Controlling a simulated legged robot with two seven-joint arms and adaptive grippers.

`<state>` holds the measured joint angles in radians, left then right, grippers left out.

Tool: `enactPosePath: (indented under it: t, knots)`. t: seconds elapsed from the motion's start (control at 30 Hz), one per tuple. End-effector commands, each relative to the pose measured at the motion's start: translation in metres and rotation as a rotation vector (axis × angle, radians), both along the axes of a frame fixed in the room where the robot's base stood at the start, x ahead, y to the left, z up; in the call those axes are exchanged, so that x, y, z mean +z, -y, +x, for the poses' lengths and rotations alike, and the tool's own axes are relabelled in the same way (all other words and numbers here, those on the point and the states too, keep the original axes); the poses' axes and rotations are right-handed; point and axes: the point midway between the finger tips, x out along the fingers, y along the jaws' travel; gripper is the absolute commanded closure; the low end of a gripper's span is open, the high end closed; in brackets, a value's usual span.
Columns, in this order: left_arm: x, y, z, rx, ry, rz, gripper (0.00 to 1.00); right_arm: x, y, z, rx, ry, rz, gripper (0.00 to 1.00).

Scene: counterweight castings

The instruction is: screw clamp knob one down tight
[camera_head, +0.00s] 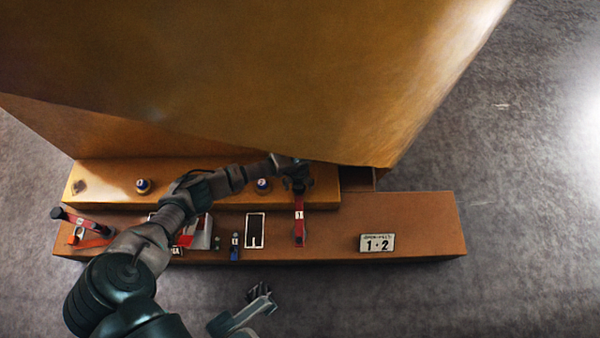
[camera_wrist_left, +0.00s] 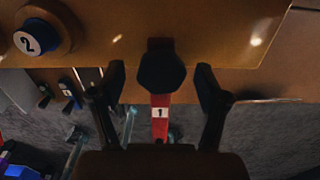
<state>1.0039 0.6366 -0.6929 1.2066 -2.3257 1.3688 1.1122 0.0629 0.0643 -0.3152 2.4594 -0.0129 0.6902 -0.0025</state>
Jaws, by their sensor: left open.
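Clamp one is a red bar (camera_head: 299,222) with a white "1" label, on the brown ledge; it also shows in the left wrist view (camera_wrist_left: 160,128). Its dark, faceted knob (camera_wrist_left: 161,72) is at the bar's upper end. My left gripper (camera_head: 297,184) is over that end and hides the knob in the head view. In the left wrist view its two fingers (camera_wrist_left: 161,80) are open, one on each side of the knob, with gaps visible. My right gripper (camera_head: 262,295) is low in the head view, away from the clamp; its finger gap is unclear.
A large ochre casting (camera_head: 250,70) overhangs just behind my left gripper. Round buttons (camera_head: 143,186) sit on the upper step, with button 2 (camera_wrist_left: 35,40) nearby. A second red clamp (camera_head: 88,236) is at the left. A "1·2" sign (camera_head: 377,243) stands right.

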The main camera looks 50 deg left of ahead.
Motion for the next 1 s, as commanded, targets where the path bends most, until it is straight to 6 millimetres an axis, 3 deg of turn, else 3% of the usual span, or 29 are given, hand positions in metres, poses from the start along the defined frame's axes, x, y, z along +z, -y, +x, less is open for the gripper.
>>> enactPosePath:
  t: [0.03,0.27,0.3,0.67,1.0]
  knots:
    - [0.0003,0.0003,0.0002,0.0,0.0,0.0,0.24,-0.0016,-0.0002,0.003,0.0,-0.004,-0.001,1.0]
    - [0.0007,0.0013,0.0,-0.001,0.0,0.001,0.82,-0.002,-0.0002,0.0037,-0.001,-0.005,-0.002,1.0]
    - [0.0006,0.0014,-0.0001,-0.001,-0.001,0.001,0.84,-0.002,-0.0002,0.0037,-0.001,-0.005,-0.002,1.0]
    - [0.0002,0.0017,-0.0006,-0.051,-0.003,-0.002,0.84,-0.0001,0.0,0.0027,0.0,-0.001,-0.002,1.0]
    - [0.001,0.0017,-0.0005,-0.29,-0.001,-0.001,0.85,-0.0006,0.001,-0.0007,-0.001,-0.012,0.002,1.0]
